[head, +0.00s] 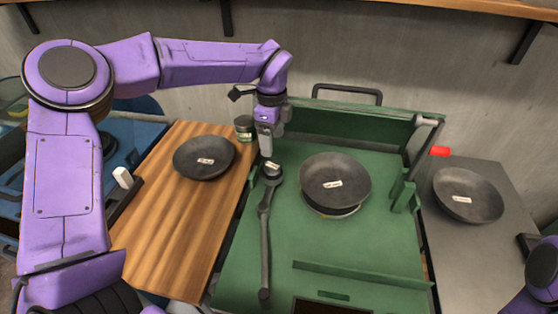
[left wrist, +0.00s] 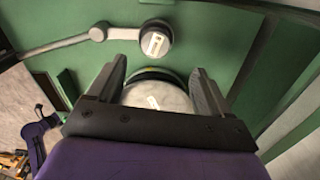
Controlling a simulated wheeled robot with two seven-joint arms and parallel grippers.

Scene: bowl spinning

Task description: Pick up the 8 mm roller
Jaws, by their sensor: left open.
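A small round dark disc with a white label (head: 272,171) sits at the far end of a long dark rod on the green machine bed. It appears to be the roller; I cannot read its label. It also shows in the left wrist view (left wrist: 155,40), above the line of the fingertips. My left gripper (head: 266,152) points down just above the disc in the head view. In the left wrist view its fingers (left wrist: 158,68) are spread, and the disc is outside them.
A dark labelled bowl (head: 335,180) sits right of the rod on the green bed (head: 300,245). Another bowl (head: 205,158) lies on the wooden board (head: 165,245), a third (head: 467,195) on the grey counter (head: 450,255). A green can (head: 244,128) stands close behind my left gripper.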

